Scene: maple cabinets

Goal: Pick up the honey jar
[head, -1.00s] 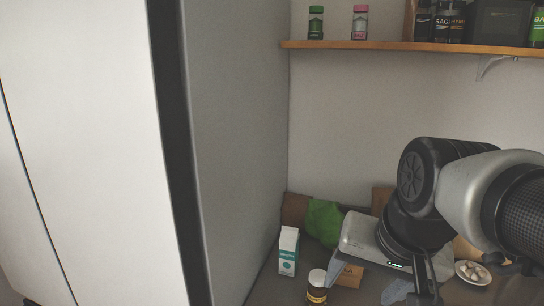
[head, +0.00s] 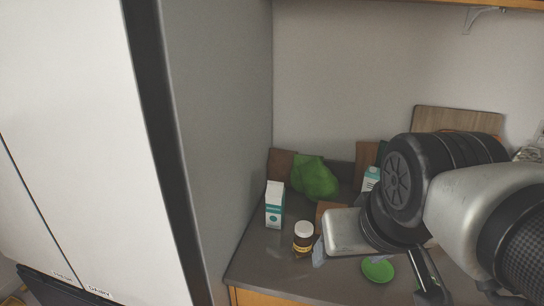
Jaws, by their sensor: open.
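A small jar with a white lid and dark amber body (head: 303,239), which looks like the honey jar, stands upright on the grey counter (head: 262,262) near its front edge. Its label is too small to read. My gripper (head: 458,288) is at the lower right, to the right of the jar and clearly apart from it. Its fingers are spread, with nothing seen between them. My arm hides part of the counter behind it.
A white-and-teal carton (head: 274,204) stands behind and left of the jar. A green bag (head: 315,178) lies farther back. A green plate (head: 377,268) is right of the jar. The tall grey cabinet side (head: 220,140) bounds the left.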

